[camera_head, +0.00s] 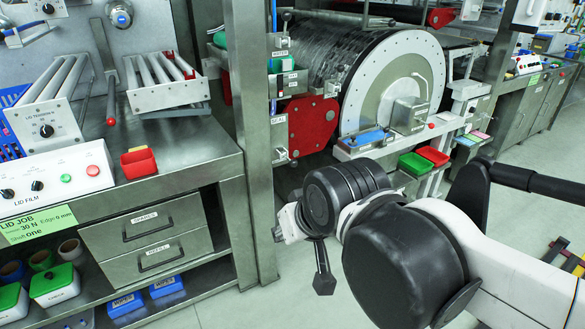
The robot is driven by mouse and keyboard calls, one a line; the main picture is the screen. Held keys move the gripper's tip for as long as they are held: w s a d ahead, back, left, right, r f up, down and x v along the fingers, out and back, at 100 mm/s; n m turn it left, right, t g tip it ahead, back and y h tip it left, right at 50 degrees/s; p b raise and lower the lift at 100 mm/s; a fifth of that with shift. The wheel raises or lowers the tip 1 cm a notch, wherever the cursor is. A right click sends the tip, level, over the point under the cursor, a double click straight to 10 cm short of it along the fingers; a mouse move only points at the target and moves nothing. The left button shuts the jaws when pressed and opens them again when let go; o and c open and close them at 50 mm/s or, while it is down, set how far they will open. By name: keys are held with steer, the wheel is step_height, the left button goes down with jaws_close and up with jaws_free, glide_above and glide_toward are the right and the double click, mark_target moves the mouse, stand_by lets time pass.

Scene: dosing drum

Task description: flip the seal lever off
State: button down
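A label that seems to read "SEAL" (278,120) is on the grey post left of the drum. Small metal fittings (282,154) sit just below it, beside a red plate (312,124). I cannot make out which one is the seal lever, or its position. My gripper (323,268) shows only in part, as a dark finger-like piece hanging below my arm's wrist in the lower middle. It is in front of the drum station and apart from the fittings. Its fingertips cannot be told apart, and I see nothing held.
The large drum (385,80) stands behind, with a grey box (409,115) and green (415,164) and red (433,156) bins at its front. A steel upright (249,130) and the workbench (120,195) bound the left. Open floor (260,305) lies below.

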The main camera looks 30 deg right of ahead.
mark_target(288, 159)
steer(key=w+d+f+m+t+y+b, duration=0.1)
steer(key=w+d+f+m+b, duration=0.15)
steer(key=w+m, duration=0.4)
steer(key=w+d+f+m+b, duration=0.1)
steer(key=w+d+m, duration=0.2)
steer(key=w+m, duration=0.4)
steer(key=w+d+f+m+t+y+b, duration=0.1)
steer(key=w+d+f+m+b, duration=0.15)
steer(key=w+m, duration=0.45)
steer(key=w+d+f+m+t+b, duration=0.3)
steer(key=w+d+f+m, duration=1.1)
steer(key=d, duration=0.3)
steer(key=shift+m+h+b, duration=0.3)
steer(key=shift+m+b, duration=0.05)
steer(key=shift+m, duration=0.5)
steer(key=shift+f, duration=0.1)
steer(key=b+x, duration=0.3)
steer(key=x, duration=0.7)
steer(key=shift+w+d+r+b, duration=0.1)
steer(key=shift+d+r, duration=0.05)
steer(key=shift+r, duration=0.55)
steer(key=shift+w+d+r+b, duration=0.1)
steer(key=shift+d+r+b, duration=0.05)
steer(key=shift+r, duration=0.55)
steer(key=shift+w+d+r+b, duration=0.1)
steer(key=shift+d+r, duration=0.05)
steer(key=shift+r, duration=0.55)
